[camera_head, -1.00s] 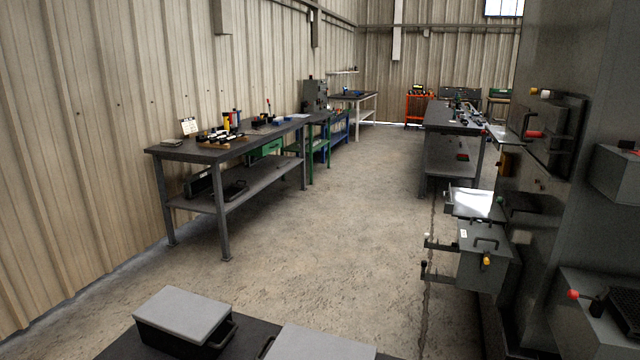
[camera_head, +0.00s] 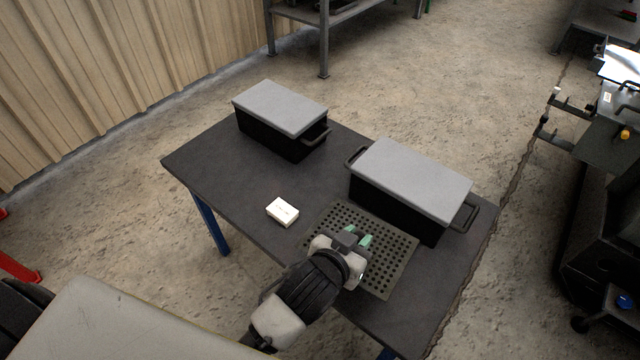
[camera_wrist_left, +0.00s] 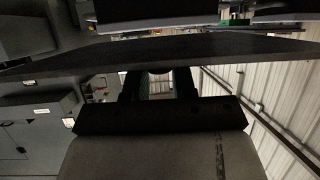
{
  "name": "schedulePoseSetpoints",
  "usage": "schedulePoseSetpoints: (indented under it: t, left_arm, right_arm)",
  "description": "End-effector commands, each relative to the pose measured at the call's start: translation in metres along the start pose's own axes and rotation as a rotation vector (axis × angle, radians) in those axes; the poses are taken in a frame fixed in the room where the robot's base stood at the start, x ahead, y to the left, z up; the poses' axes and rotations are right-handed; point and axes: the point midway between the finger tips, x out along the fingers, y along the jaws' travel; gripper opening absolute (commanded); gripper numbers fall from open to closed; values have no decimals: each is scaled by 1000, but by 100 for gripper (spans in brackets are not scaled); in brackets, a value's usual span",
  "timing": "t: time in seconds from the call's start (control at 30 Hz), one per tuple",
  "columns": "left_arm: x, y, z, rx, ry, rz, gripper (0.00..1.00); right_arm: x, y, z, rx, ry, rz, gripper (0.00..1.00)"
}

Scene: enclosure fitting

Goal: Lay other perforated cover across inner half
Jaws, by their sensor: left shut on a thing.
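A dark grey perforated cover (camera_head: 387,275) with rows of round holes shows in the head view, over the front of the dark table. My left gripper (camera_head: 357,239), with green fingertip pads, is at the cover and is shut on it. The gripper hides part of the cover's middle. Whether the cover lies flat on the table or is slightly raised, I cannot tell. In the left wrist view the gripper fingers (camera_wrist_left: 158,84) reach toward a dark edge. My right gripper is not in view, and I cannot make out the inner half.
The table (camera_head: 225,172) carries two black boxes with grey lids, one at the back left (camera_head: 283,108) and one at the right (camera_head: 412,180). A small white box (camera_head: 282,211) lies left of the cover. An enclosure with an open door (camera_head: 612,130) stands at the right edge.

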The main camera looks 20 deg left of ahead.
Motion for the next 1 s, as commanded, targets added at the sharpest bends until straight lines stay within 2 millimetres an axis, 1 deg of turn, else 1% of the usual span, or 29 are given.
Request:
schedulePoseSetpoints:
  t: [0.03,0.1,0.2,0.27,0.37,0.4,0.6,0.7,0.83,0.93,1.0]
  left_arm:
    - [12,12,11,9,6,24,0]
    - [20,25,16,23,10,49,0]
    - [27,34,20,37,14,69,0]
    - [30,32,23,42,14,73,0]
    - [34,16,32,47,14,74,0]
    - [35,6,37,49,13,73,0]
    - [46,-41,62,48,12,72,0]
    - [50,-60,72,46,13,73,0]
    - [53,-74,80,42,14,74,0]
    - [54,-79,84,40,15,75,0]
    - [58,-79,92,39,14,75,0]
  right_arm:
    - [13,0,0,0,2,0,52]
    - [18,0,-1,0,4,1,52]
    - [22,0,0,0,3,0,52]
    - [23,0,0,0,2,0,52]
    - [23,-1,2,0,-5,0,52]
    - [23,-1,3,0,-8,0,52]
    - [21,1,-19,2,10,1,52]
    - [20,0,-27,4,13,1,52]
    - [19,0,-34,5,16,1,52]
    - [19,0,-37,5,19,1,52]
    - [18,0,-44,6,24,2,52]
